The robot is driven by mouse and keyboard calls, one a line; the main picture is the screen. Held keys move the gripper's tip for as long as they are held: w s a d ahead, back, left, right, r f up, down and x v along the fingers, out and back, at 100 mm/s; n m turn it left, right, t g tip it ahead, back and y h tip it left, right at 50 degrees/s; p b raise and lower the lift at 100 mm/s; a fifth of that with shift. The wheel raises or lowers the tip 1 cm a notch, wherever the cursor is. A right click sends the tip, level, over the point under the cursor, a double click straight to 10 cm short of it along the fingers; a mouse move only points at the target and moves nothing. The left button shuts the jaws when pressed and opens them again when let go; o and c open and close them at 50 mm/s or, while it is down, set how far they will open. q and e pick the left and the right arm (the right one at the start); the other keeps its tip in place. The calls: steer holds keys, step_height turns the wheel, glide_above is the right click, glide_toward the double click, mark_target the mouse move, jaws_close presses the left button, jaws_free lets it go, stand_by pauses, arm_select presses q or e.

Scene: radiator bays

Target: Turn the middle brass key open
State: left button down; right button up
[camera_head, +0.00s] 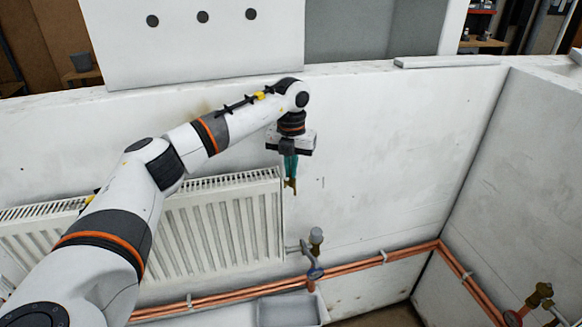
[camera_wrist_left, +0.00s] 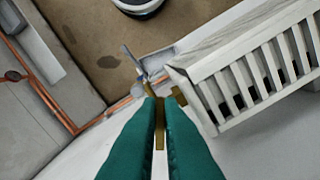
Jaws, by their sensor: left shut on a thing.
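My left gripper (camera_head: 290,176) reaches down beside the upper right corner of the white radiator. Its two teal fingers are shut on a brass key (camera_head: 291,187), which shows just below the fingertips. In the left wrist view the fingers of the left gripper (camera_wrist_left: 160,98) close on the brass key (camera_wrist_left: 159,138), part of which shows between them. A short brass piece (camera_wrist_left: 179,96) sticks out beside it towards the radiator. I cannot tell how far the key is turned. My right gripper is not in view.
The white radiator (camera_head: 225,225) hangs on the wall left of the key. A valve (camera_head: 316,238) sits below right, above copper pipes (camera_head: 360,262). More brass fittings (camera_head: 540,293) stand at far right. The wall right of the gripper is clear.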

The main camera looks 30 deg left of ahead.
arm_select(q)
steer(key=c, duration=1.6)
jaws_free()
steer(key=shift+w, duration=0.1)
